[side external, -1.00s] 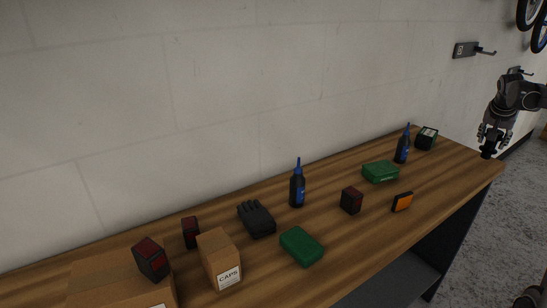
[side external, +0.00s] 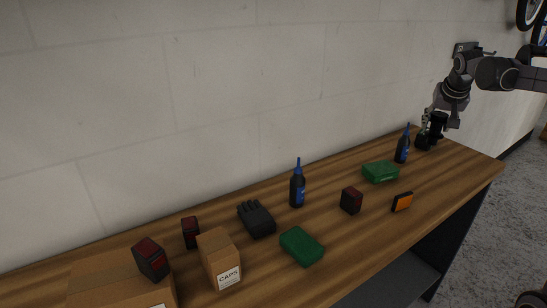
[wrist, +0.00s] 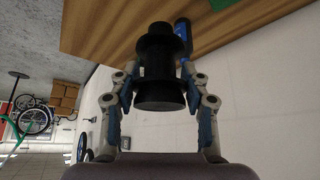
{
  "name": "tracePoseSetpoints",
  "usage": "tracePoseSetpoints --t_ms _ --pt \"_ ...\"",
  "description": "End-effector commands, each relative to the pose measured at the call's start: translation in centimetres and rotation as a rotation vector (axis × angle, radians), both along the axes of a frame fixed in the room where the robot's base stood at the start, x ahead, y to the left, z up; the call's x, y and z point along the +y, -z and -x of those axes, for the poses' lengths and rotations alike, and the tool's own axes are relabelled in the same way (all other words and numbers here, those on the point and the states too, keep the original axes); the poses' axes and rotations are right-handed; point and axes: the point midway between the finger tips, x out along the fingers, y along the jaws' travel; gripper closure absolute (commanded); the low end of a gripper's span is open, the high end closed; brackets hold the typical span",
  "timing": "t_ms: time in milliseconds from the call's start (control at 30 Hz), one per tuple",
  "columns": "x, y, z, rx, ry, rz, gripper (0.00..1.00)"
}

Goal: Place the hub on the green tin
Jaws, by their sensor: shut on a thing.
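The hub (wrist: 160,68) is a black spool-shaped part, held between both fingers of my gripper (wrist: 162,92) in the wrist view. In the side view my gripper (side external: 437,118) is shut on the hub (side external: 438,124) above the right end of the bench. Two green tins lie on the bench. One green tin (side external: 380,171) is to the left of and lower than my gripper, near a blue bottle. The other green tin (side external: 302,246) is farther left, toward the front. A bit of green (wrist: 221,4) shows at the top of the wrist view.
A dark bottle with a blue label (side external: 402,146) stands between my gripper and the nearer tin. An orange-faced block (side external: 402,202) and a red-black box (side external: 351,200) lie in front of the tin.

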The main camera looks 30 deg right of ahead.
Motion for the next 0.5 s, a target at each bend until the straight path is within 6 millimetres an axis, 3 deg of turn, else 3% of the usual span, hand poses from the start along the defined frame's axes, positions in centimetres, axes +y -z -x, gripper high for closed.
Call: tracePoseSetpoints --t_ms 167,500 --pt "1.6 0.5 -1.4 -0.001 -0.024 0.0 0.94" --pt "5.0 4.4 -7.0 0.0 -0.026 0.002 0.94"
